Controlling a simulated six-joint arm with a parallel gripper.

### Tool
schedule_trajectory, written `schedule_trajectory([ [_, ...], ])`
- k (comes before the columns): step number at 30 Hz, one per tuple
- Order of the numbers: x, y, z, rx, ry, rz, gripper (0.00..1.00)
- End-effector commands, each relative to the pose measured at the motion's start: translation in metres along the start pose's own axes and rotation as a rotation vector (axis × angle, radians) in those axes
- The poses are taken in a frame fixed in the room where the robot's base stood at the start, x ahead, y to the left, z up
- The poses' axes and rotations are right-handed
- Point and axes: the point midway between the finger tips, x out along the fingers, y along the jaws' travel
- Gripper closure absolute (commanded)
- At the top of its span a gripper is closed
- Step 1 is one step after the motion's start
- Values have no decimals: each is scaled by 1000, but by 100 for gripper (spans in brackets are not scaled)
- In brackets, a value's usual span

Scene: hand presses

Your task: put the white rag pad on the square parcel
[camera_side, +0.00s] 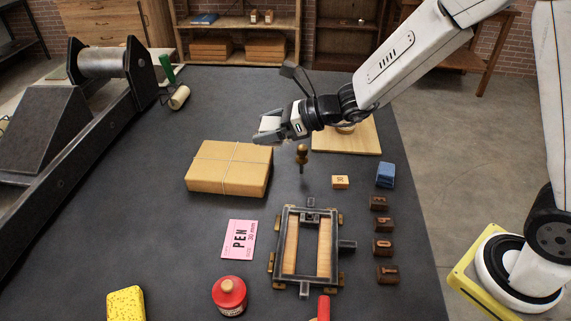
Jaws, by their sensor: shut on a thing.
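The square parcel (215,174) is wrapped in brown paper and tied with string, and lies flat on the dark table left of the middle. My gripper (272,130) is at the parcel's far right corner in the picture, above table height. It is shut on the white rag pad (269,123), which shows as a small pale piece at the fingertips. The fingers hide part of the pad. The pad looks raised above the parcel, but the exact gap cannot be told.
A wooden-handled tool (302,156) stands upright right of the parcel. A metal frame (282,243), a pink card (239,240), a red round tin (229,295) and several dark wooden blocks (383,247) lie nearer. A wooden board (358,142) lies behind. A large roller press (60,130) stands left.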

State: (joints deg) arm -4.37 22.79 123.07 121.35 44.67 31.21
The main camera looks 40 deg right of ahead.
Motion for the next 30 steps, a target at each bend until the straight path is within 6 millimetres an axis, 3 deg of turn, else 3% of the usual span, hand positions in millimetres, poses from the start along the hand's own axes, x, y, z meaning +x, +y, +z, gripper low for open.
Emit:
schedule_trajectory([
  [13, 11, -2, 0, 1, 1, 1, 67],
  [30, 82, -40, -6, 0, 1, 2, 67],
])
